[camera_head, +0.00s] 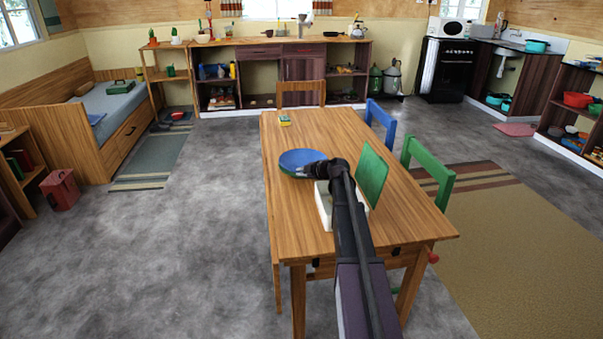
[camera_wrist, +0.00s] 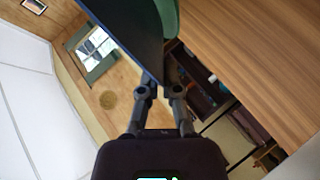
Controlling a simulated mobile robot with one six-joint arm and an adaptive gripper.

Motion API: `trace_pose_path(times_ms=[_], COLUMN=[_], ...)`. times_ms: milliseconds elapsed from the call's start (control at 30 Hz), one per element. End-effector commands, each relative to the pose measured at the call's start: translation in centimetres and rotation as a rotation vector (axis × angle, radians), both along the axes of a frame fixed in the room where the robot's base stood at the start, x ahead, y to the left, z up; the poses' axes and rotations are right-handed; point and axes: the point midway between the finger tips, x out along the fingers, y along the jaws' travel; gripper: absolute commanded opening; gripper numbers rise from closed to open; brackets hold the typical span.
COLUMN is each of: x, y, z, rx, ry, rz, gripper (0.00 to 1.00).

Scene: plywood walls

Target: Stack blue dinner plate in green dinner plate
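The blue dinner plate (camera_head: 301,160) is over the left side of the wooden table, at the tip of my gripper (camera_head: 318,169). In the wrist view my gripper (camera_wrist: 163,90) has its fingers on either side of the near edge of the blue plate (camera_wrist: 124,28) and appears shut on it. A dark green curved surface (camera_wrist: 171,20) shows between the blue plate and the table in the wrist view. It looks like the green dinner plate, mostly hidden by the blue one. I cannot tell whether the two plates touch.
The wooden table (camera_head: 345,135) has a yellow and green sponge-like item (camera_head: 285,120) at its far end. A white block-like thing (camera_head: 324,207) and an upright green panel (camera_head: 371,174) stand beside my arm. Blue (camera_head: 380,122) and green (camera_head: 428,169) chairs line the right side.

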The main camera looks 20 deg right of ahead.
Motion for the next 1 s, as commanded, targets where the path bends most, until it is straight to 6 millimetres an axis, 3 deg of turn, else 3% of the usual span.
trace_pose_path(times_ms=[467,600,1000], x=[-0.05,-0.12,-0.26], y=[0.05,0.08,0.15], z=[-0.83,-0.89,-0.93], rx=[-0.001,-0.001,0.0], ry=[0.001,0.002,0.005], rz=[0.001,0.002,0.003], gripper=[0.0,0.4,0.43])
